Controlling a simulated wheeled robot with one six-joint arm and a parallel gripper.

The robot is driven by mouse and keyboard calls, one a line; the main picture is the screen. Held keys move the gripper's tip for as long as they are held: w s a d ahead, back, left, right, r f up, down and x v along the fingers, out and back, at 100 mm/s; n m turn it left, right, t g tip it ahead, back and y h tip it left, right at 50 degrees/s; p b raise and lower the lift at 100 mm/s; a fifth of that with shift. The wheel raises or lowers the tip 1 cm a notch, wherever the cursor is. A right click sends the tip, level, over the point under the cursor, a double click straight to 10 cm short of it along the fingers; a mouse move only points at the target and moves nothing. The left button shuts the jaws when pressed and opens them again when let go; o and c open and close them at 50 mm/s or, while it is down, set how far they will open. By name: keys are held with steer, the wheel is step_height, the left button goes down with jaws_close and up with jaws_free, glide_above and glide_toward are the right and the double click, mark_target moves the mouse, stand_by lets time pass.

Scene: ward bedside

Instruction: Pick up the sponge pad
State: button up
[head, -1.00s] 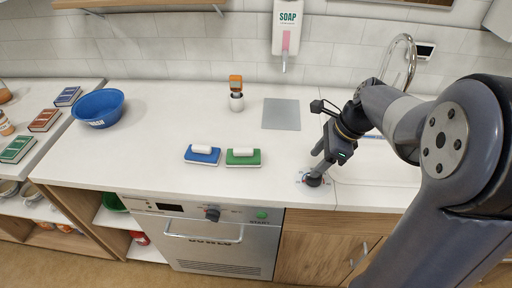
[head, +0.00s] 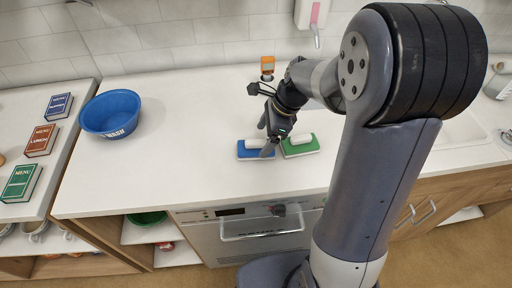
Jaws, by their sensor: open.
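Two pads with white grips lie side by side on the white counter: a blue pad (head: 250,151) on the left and a green pad (head: 304,149) on the right. I cannot tell from their look which is called the sponge pad. My gripper (head: 265,141) is open, pointing down at the right part of the blue pad and hiding some of it. Its fingers look close to the pad's white grip; I cannot tell whether they touch it.
A blue wash bowl (head: 109,113) stands on the counter at left. An orange-topped item (head: 267,66) stands behind my gripper. Several menu books, one of them green (head: 21,182), lie on the left side counter. The counter (head: 180,155) between bowl and pads is clear.

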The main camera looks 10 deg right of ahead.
mark_target(256, 141)
steer(key=a+f, duration=0.2)
steer(key=f, duration=0.1)
steer(key=shift+a, duration=0.4)
steer(key=shift+w+a+f, duration=0.1)
steer(key=shift+a+f, duration=0.1)
steer(key=shift+f, duration=0.35)
steer(key=shift+c, duration=0.3)
steer(key=c, duration=1)
